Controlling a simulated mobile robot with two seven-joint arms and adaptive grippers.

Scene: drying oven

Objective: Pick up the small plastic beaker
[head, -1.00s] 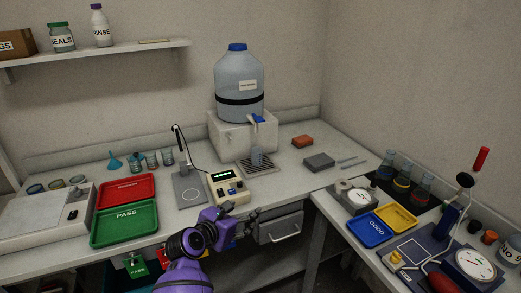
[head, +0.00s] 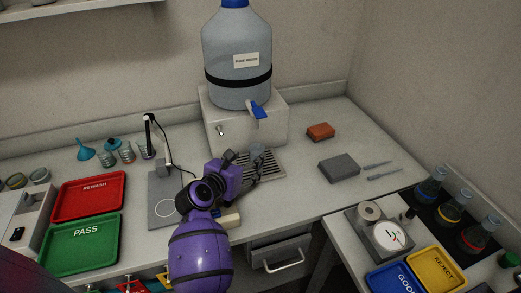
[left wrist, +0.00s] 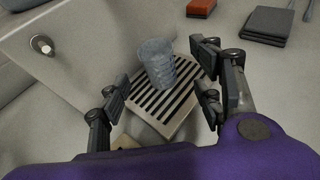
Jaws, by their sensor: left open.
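The small plastic beaker (left wrist: 157,64) is clear and bluish and stands upright on a slotted drain grate in the left wrist view. In the head view the beaker (head: 258,153) shows under the blue tap, partly hidden by my gripper. My left gripper (head: 257,170) is open just in front of it. In the left wrist view the left gripper's fingers (left wrist: 160,98) are spread to either side, with the beaker between and slightly beyond their tips. No contact shows. My right gripper is in neither view.
The large water bottle (head: 236,60) stands on a white block (head: 270,125) behind the beaker, its blue tap (head: 258,110) overhanging. The drain grate (head: 272,168) lies below.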

